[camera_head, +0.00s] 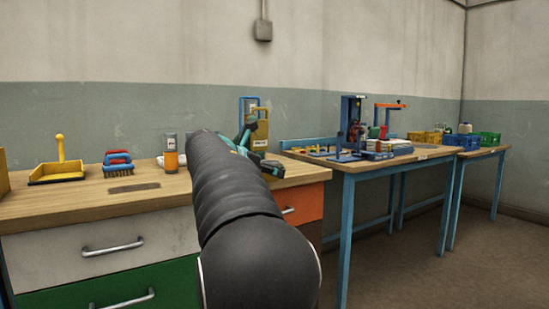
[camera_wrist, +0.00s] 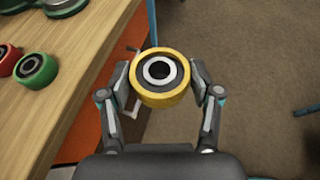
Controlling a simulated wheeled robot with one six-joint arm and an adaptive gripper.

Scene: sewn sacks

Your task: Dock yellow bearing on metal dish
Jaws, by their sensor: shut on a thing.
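The yellow bearing (camera_wrist: 160,93), a yellow ring with a dark band and pale hub around a hole, is between the fingers of my gripper (camera_wrist: 160,80) in the wrist view. The gripper is shut on its two sides. It is held past the edge of the wooden bench, with the floor and an orange drawer front behind it. In the head view my gripper (camera_head: 247,136) is mostly behind my arm, and I cannot make out the bearing there. I cannot identify the metal dish for certain; a grey-green round object (camera_wrist: 64,5) is cut off at the top of the wrist view.
A green bearing (camera_wrist: 37,70) and a red bearing (camera_wrist: 7,60) lie on the wooden bench top (camera_head: 90,200). A yellow dustpan (camera_head: 57,172), brushes (camera_head: 118,165) and an orange-and-grey bottle (camera_head: 171,153) stand left of my arm. A blue-legged table (camera_head: 345,175) stands right.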

